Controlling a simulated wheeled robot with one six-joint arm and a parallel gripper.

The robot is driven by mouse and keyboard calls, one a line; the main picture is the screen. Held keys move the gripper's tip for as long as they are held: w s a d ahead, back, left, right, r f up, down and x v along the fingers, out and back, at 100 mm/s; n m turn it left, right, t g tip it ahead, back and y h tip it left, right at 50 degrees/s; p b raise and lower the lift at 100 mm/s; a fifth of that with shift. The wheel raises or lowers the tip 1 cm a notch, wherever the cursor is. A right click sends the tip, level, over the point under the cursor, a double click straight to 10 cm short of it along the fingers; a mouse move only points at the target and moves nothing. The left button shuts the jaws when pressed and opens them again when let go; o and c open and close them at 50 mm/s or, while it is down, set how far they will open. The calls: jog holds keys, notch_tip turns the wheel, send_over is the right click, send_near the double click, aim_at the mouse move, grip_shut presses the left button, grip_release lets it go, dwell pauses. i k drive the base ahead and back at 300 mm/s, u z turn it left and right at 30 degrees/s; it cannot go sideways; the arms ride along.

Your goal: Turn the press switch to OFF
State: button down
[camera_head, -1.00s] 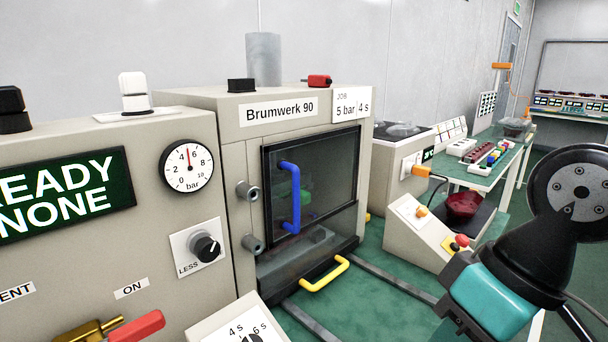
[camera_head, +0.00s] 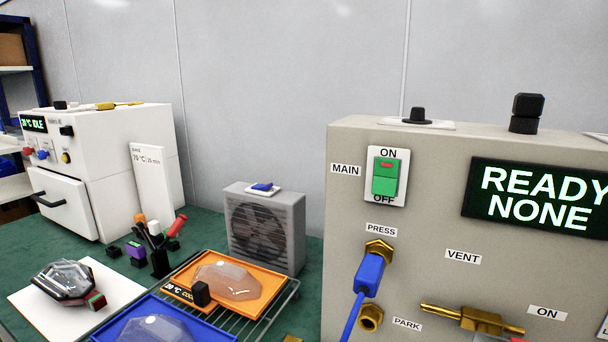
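A green rocker switch (camera_head: 384,180) sits in a white plate on the beige press cabinet (camera_head: 345,260), on the right side of the head view. The plate reads ON above the rocker and OFF below it, with a MAIN label (camera_head: 345,170) to its left. A small red mark shows near the top of the rocker. I cannot tell surely which half is pressed in. The lit display (camera_head: 540,195) to its right reads "READY NONE". My gripper is not in this view, so its state is hidden.
A blue plug (camera_head: 370,275) with a cable is at the brass PRESS fitting below the switch. Brass valve (camera_head: 475,318) sticks out lower right. A grey fan box (camera_head: 265,230), orange tray (camera_head: 262,303) and blue tray (camera_head: 110,331) stand left. A white oven (camera_head: 110,150) is farther left.

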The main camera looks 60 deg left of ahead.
aim_at(386, 170)
jog(key=u, duration=1.5)
